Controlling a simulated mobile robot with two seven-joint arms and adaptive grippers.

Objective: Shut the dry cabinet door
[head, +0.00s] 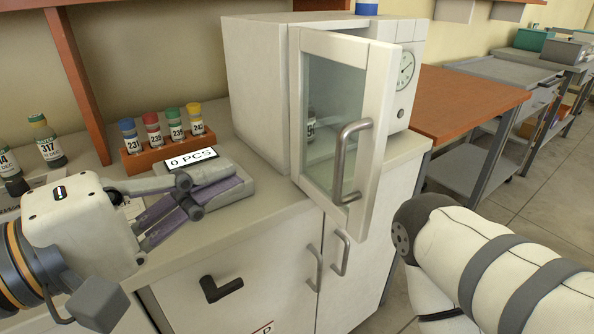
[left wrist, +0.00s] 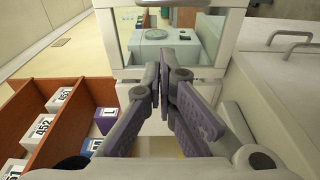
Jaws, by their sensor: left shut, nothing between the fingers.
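The dry cabinet (head: 262,85) is a white box on the counter at the centre of the head view. Its door (head: 375,125), white-framed with a glass pane and a grey bar handle (head: 345,160), stands wide open, swung out toward me. My left gripper (head: 188,196) is shut and empty, left of the door and apart from it, over the counter by a counting scale. In the left wrist view its fingers (left wrist: 166,80) are together, and a white-framed glass pane (left wrist: 212,45), apparently the door, shows beyond them. My right gripper is out of view; only part of that arm shows.
The scale's display (head: 190,159) reads "0 PCS". A wooden rack (head: 170,155) of capped bottles stands behind it, with loose bottles (head: 45,140) at left. A shelf upright (head: 80,75) rises at the back left. A wooden-topped table (head: 465,100) is right of the cabinet.

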